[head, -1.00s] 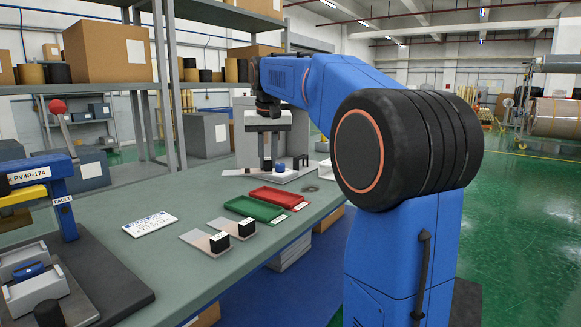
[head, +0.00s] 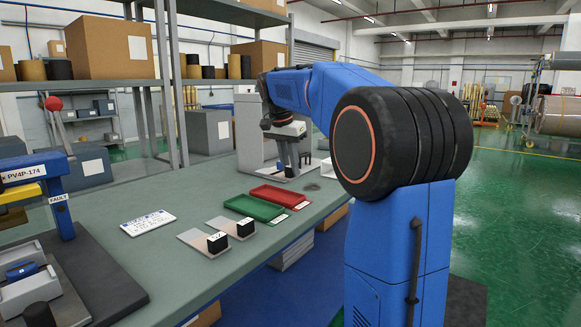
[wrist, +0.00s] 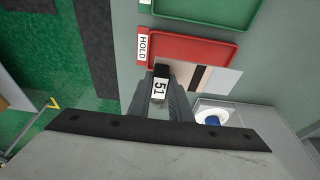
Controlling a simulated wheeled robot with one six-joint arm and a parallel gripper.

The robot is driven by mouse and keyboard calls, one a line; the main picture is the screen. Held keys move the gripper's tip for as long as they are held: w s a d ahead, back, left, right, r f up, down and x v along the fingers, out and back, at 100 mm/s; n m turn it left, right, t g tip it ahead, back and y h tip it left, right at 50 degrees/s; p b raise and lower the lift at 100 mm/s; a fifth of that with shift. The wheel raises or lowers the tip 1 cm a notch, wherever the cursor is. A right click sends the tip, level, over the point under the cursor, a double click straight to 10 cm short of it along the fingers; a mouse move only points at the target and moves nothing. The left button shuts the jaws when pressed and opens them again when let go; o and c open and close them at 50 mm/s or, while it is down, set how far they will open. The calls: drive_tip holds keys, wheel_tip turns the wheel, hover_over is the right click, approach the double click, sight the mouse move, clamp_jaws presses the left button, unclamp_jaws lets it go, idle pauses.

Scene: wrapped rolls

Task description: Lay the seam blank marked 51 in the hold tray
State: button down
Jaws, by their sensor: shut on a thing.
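My gripper (wrist: 160,92) is shut on the black block of the seam blank marked 51 (wrist: 160,86) in the wrist view. The blank's pale plate with a dark stripe (wrist: 198,76) reaches out to the right of the jaws. The hold tray is red (wrist: 190,48) with a HOLD label at its left end. The plate overlaps the tray's lower edge in the wrist view; its height above the bench is unclear. In the head view my gripper (head: 288,160) is beyond the red tray (head: 278,196), and the held blank is hard to make out.
A green tray (head: 252,208) lies beside the red one. Two other blanks with black blocks (head: 217,242) (head: 244,228) and a white printed card (head: 148,222) lie nearer on the bench. A pale fixture (head: 248,140) stands behind my gripper. A blue round part (wrist: 213,120) sits on a pale base.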

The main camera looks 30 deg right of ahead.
sight(290, 180)
drive_tip(key=shift+f, duration=2.45)
drive_tip(key=shift+f, duration=0.15)
drive_tip(key=shift+f, duration=1.25)
drive_tip(key=c, duration=1.5)
unclamp_jaws()
drive_tip(key=shift+c, duration=0.2)
